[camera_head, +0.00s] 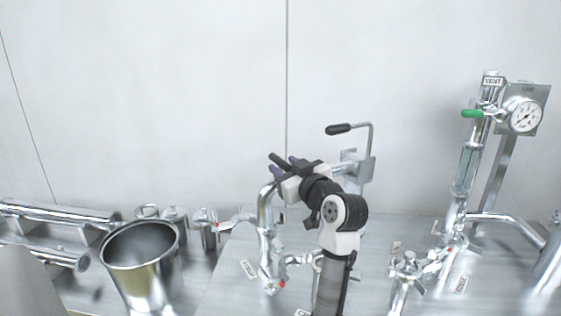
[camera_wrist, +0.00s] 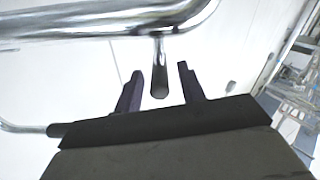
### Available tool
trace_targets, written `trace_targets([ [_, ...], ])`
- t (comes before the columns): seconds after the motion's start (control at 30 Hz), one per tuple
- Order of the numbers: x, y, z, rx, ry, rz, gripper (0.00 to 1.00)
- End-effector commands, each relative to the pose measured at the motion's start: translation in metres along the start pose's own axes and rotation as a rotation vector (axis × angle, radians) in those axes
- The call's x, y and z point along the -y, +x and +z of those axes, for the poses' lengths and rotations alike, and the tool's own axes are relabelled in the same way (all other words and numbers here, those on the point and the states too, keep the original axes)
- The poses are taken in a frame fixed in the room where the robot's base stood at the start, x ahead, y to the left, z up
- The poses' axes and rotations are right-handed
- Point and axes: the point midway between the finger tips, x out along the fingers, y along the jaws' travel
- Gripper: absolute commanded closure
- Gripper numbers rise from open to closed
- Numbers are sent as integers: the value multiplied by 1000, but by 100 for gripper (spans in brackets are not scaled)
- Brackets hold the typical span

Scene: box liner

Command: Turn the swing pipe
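The swing pipe is a shiny chrome bent tube (camera_head: 265,215) that stands in the middle of the bench in the head view. In the wrist view its polished tube (camera_wrist: 95,20) crosses the top of the picture. A short round stub (camera_wrist: 159,82) hangs from it. My gripper (camera_head: 283,168) is at the top of the pipe, partly hiding it. In the wrist view my gripper (camera_wrist: 160,68) has its two dark purple fingers apart. The stub shows between them, with gaps on both sides. I cannot tell how deep it sits between the fingers.
A lever with a black grip (camera_head: 338,128) rises on a bracket behind my gripper. A steel pot (camera_head: 140,262) stands at left, near horizontal pipes (camera_head: 55,215). A pressure gauge (camera_head: 523,115) and green-handled valve (camera_head: 472,114) stand at right. The wall behind is bare.

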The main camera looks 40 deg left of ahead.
Motion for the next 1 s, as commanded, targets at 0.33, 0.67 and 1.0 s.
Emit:
trace_targets([
  [0.33, 0, 30, 0, -1, 0, 0, 60],
  [0.67, 0, 30, 0, -1, 0, 1, 72],
  [1.0, 0, 30, 0, -1, 0, 0, 100],
])
